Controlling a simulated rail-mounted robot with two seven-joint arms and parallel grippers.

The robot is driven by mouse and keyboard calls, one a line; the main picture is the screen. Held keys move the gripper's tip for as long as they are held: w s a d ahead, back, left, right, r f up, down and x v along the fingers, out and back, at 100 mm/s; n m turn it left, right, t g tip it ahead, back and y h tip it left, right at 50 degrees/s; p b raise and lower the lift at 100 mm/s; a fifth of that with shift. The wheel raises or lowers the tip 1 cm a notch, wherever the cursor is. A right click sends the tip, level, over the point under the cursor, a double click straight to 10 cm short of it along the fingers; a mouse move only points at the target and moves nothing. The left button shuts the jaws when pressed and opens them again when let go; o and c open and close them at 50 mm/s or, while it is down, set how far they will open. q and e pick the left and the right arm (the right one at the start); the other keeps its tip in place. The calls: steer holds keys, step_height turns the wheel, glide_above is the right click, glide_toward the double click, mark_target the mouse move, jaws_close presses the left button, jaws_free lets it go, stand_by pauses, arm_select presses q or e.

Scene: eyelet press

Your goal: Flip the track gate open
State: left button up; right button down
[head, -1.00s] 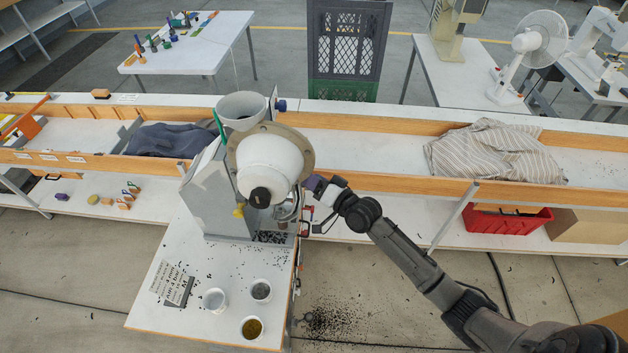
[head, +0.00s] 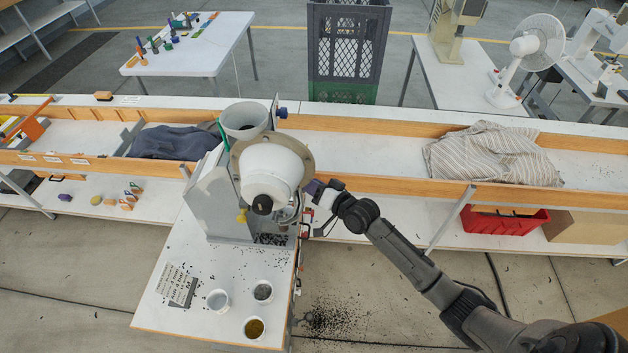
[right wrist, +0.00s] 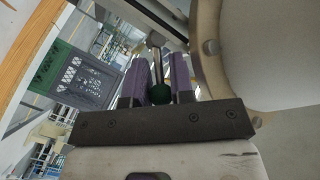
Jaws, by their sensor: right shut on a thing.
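The eyelet press has a white round body (head: 270,165) and a grey housing (head: 212,190), and stands at the end of a white table. My right gripper (head: 314,188) is at the press's right side, close to its round flange. In the right wrist view, its purple-padded fingers (right wrist: 160,78) are shut on a dark green ball knob (right wrist: 160,94) at the end of a thin metal rod (right wrist: 156,55). The track gate itself cannot be made out clearly; the press and gripper hide much of that area. My left gripper is not in view.
Three cups, one of them white (head: 218,301), stand on the white table (head: 165,312) in front of the press. A long wood-edged bench (head: 385,150) runs behind, with a striped cloth (head: 490,155) and a dark cloth (head: 175,142). A red bin (head: 505,223) sits below.

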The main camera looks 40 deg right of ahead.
steer(key=shift+r, duration=0.1)
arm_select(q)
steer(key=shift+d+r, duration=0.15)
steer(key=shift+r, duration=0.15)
arm_select(e)
steer(key=c, duration=1.1)
jaws_free()
steer(key=shift+c, duration=0.2)
steer(key=shift+s+d, duration=0.1)
steer(key=shift+s, duration=0.5)
arm_select(q)
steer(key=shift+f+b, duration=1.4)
steer(key=shift+b, duration=0.1)
arm_select(e)
steer(key=s+d+r, duration=0.1)
steer(key=s, duration=1.1)
steer(key=shift+s+d+r, duration=0.2)
steer(key=shift+d, duration=0.2)
